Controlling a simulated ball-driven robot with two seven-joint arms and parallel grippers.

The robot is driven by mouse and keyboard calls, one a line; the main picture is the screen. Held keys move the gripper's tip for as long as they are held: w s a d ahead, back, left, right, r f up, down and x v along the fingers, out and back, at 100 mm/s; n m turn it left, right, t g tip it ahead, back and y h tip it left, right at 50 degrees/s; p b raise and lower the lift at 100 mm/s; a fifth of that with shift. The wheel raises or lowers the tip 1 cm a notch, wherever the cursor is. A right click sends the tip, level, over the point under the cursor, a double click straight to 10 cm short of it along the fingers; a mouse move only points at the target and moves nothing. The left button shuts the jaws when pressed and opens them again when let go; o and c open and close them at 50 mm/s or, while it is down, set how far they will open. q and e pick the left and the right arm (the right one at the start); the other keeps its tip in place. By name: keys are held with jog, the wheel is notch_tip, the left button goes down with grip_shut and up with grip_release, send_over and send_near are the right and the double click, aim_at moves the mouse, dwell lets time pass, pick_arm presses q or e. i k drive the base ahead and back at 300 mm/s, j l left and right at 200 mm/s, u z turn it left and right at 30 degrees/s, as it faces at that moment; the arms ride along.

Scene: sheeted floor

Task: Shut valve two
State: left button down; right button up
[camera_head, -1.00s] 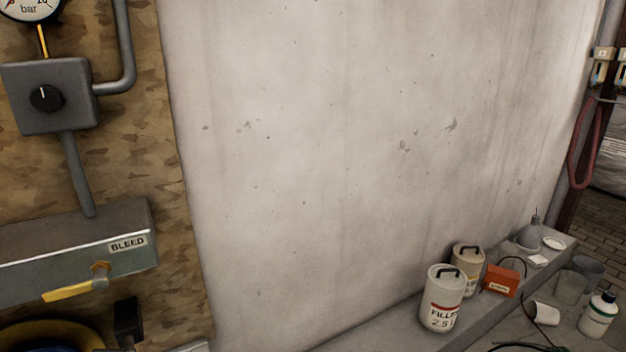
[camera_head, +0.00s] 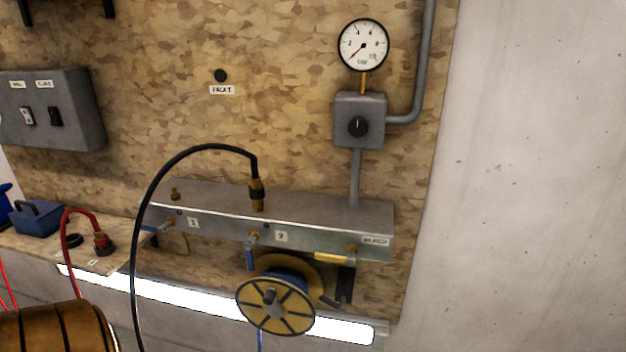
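A grey metal manifold (camera_head: 330,222) is fixed to the chipboard panel. Valve two (camera_head: 250,252), beside the label "2" (camera_head: 282,236), has a blue lever pointing straight down. Valve one (camera_head: 163,226), by the label "1", has a blue lever lying nearly level to the left. The bleed valve (camera_head: 335,256) at the right end has a yellow lever lying level to the left. A black hose (camera_head: 180,157) joins a brass fitting (camera_head: 257,192) on top of the manifold, above valve two. Neither of my grippers is in view.
A yellow reel (camera_head: 275,306) hangs just below valve two. The black hose loops down in front of valve one's left side. A pressure gauge (camera_head: 363,45) and knob box (camera_head: 359,121) are above right. A switch box (camera_head: 52,108) and blue toolbox (camera_head: 37,218) are left.

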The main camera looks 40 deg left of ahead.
aim_at(248, 245)
jog(key=j+u, duration=0.15)
jog(key=u, duration=2)
